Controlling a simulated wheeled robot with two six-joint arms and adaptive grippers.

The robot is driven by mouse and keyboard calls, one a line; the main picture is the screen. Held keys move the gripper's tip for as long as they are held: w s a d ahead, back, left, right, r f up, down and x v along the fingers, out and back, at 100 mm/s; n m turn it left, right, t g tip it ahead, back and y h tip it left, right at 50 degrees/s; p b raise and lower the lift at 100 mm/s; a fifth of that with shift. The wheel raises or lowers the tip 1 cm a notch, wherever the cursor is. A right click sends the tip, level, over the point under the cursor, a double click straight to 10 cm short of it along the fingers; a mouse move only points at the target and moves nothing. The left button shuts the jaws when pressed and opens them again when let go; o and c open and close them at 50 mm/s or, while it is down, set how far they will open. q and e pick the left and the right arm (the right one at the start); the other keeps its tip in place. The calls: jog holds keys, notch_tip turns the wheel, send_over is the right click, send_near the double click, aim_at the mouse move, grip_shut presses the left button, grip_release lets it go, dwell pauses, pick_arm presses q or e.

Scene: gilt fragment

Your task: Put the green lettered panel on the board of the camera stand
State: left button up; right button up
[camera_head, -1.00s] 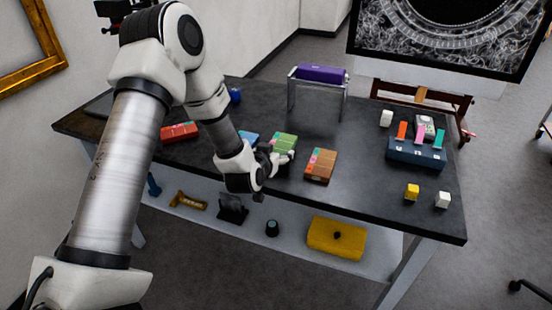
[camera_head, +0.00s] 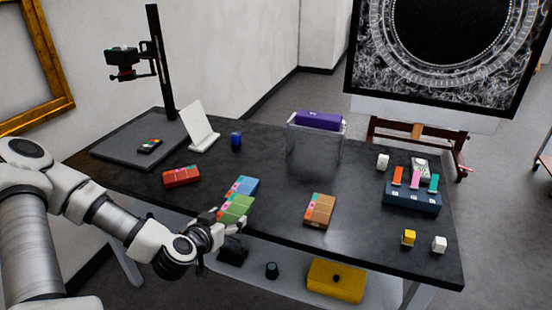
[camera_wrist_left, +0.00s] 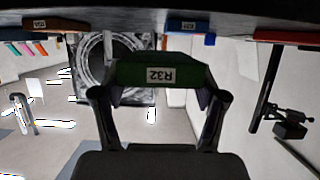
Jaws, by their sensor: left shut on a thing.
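The green lettered panel (camera_head: 237,208) is held by my left gripper (camera_head: 226,222) near the table's front edge, partly overlapping the blue panel (camera_head: 243,186) in the head view. In the left wrist view, the panel (camera_wrist_left: 163,75) bears a label reading R32, and the gripper (camera_wrist_left: 162,92) has a finger at each side of it. The camera stand is at the back left, with a black post (camera_head: 160,65), a camera (camera_head: 122,58) and a flat dark board (camera_head: 118,155). A small colour-patch card (camera_head: 149,146) lies on the board. My right gripper is out of view.
A red panel (camera_head: 181,177) lies between my left arm and the board. A white tilted holder (camera_head: 200,128) and a blue cube (camera_head: 236,139) stand right of the board. A brown panel (camera_head: 319,210), a purple roll on a clear stand (camera_head: 318,121) and a navy box (camera_head: 411,197) are further right.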

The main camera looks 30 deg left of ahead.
aim_at(244, 211)
pick_arm(q)
jog(key=shift+w+d+r, duration=0.1)
jog(key=shift+w, duration=0.15)
jog(key=w+d, duration=0.1)
jog(key=w+d+r, duration=0.1)
jog(key=w, duration=0.1)
jog(key=shift+w+d, duration=0.2)
jog(key=shift+d, duration=0.05)
jog(key=shift+m+h, duration=0.4)
jog(key=shift+m, duration=0.1)
jog(key=w+d, duration=0.1)
jog(key=d, duration=0.1)
jog(key=w+d, duration=0.1)
jog(key=d, duration=0.1)
jog(key=w+d, duration=0.1)
jog(key=d, duration=0.1)
jog(key=shift+w+d+r, duration=0.15)
jog(key=shift+w+r, duration=0.05)
jog(key=shift+w, duration=0.2)
jog(key=d+f, duration=0.1)
jog(key=d, duration=0.3)
jog(key=w+d+f+m+h, duration=0.1)
jog(key=d, duration=0.4)
jog(key=d+f+h, duration=0.1)
jog(key=d, duration=0.4)
jog(key=shift+w+d+m, duration=0.25)
jog(key=shift+m, duration=0.05)
